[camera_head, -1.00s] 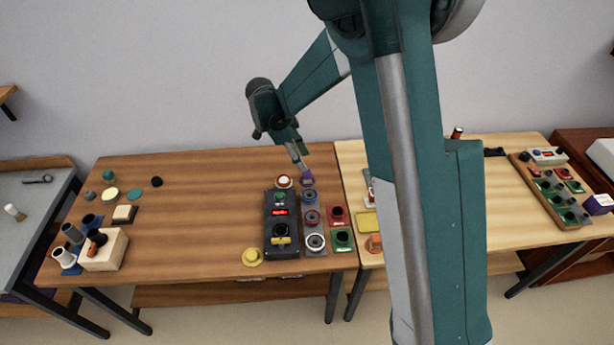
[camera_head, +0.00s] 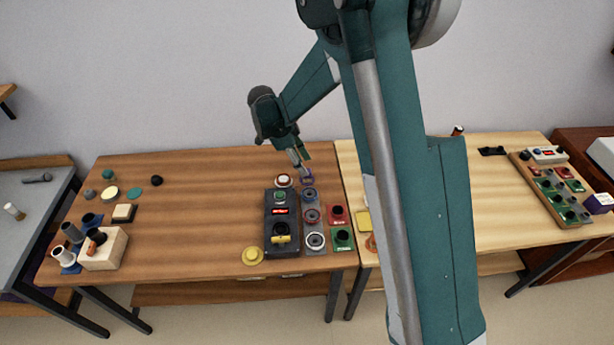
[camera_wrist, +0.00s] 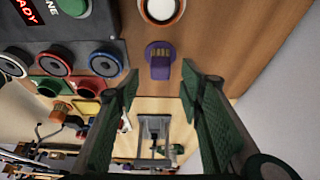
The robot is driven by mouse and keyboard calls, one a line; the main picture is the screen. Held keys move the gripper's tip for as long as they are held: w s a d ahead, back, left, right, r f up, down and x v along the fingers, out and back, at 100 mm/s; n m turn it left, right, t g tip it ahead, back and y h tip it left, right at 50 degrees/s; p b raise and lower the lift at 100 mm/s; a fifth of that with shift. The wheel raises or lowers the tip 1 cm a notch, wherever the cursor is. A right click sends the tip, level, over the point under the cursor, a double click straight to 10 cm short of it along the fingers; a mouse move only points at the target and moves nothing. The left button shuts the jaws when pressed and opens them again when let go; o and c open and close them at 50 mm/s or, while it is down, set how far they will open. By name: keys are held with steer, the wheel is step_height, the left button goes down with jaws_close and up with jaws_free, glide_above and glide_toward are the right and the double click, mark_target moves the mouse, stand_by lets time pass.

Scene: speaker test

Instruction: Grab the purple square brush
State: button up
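The purple square brush (camera_wrist: 160,61) stands on the brown table in the wrist view, with a round purple base and a square, bristly-looking part. It shows only partly in the head view (camera_head: 308,177), where my gripper covers some of it. My gripper (camera_wrist: 160,88) is open and empty. Its two green fingers spread to either side below the brush in the wrist view, and the brush lies just beyond the gap between them. In the head view my gripper (camera_head: 301,165) is right at the brush; whether they touch cannot be told.
A white-topped round button (camera_head: 284,180) stands close left of the brush. The black panel (camera_head: 281,240) and several ring-shaped pieces (camera_head: 312,216) are in front. A yellow round piece (camera_head: 253,256) lies at the front edge.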

stand_by(0.3)
steer(key=shift+b+x, duration=0.6)
steer(key=shift+x, duration=2)
steer(key=shift+c, duration=0.3)
steer(key=c, duration=0.9)
